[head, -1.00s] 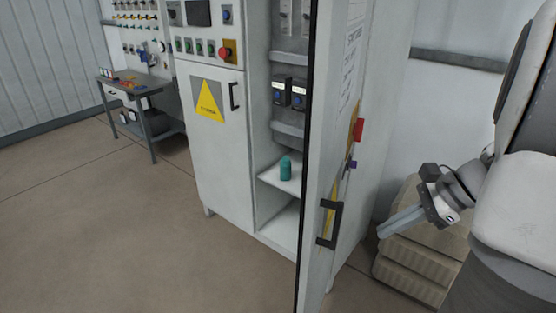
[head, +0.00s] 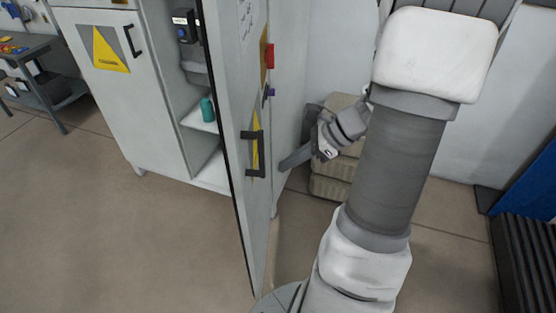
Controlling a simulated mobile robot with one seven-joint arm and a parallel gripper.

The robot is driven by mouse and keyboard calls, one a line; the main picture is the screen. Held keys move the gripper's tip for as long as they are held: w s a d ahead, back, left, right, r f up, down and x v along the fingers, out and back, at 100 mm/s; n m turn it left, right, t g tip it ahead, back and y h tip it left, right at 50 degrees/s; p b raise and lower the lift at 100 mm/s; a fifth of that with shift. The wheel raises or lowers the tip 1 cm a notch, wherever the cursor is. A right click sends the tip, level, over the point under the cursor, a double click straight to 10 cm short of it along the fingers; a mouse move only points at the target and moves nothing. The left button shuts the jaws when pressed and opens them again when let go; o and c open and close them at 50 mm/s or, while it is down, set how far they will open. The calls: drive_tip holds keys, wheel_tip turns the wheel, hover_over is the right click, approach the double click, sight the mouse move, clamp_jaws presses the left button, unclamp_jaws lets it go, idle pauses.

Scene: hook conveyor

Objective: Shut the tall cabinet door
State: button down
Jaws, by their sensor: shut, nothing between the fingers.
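The tall cabinet (head: 128,100) is pale grey, and its tall door (head: 232,90) stands open, seen nearly edge-on with its black edge towards me. A black handle (head: 248,154) is on the door's right-hand face, with a yellow sign partly behind it. My gripper (head: 284,164) is shut and empty, just right of the door's handle in the picture. Whether it touches the door cannot be told. Inside the opening, a teal canister (head: 207,108) stands on a shelf.
A beige ribbed block (head: 332,180) sits on the floor behind my gripper. A grey workbench (head: 35,58) stands at the far left. A blue and black object (head: 530,200) is at the right edge. The floor in front of the cabinet is clear.

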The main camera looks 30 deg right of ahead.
drive_tip(key=shift+w+a, duration=0.8)
drive_tip(key=shift+a, duration=0.25)
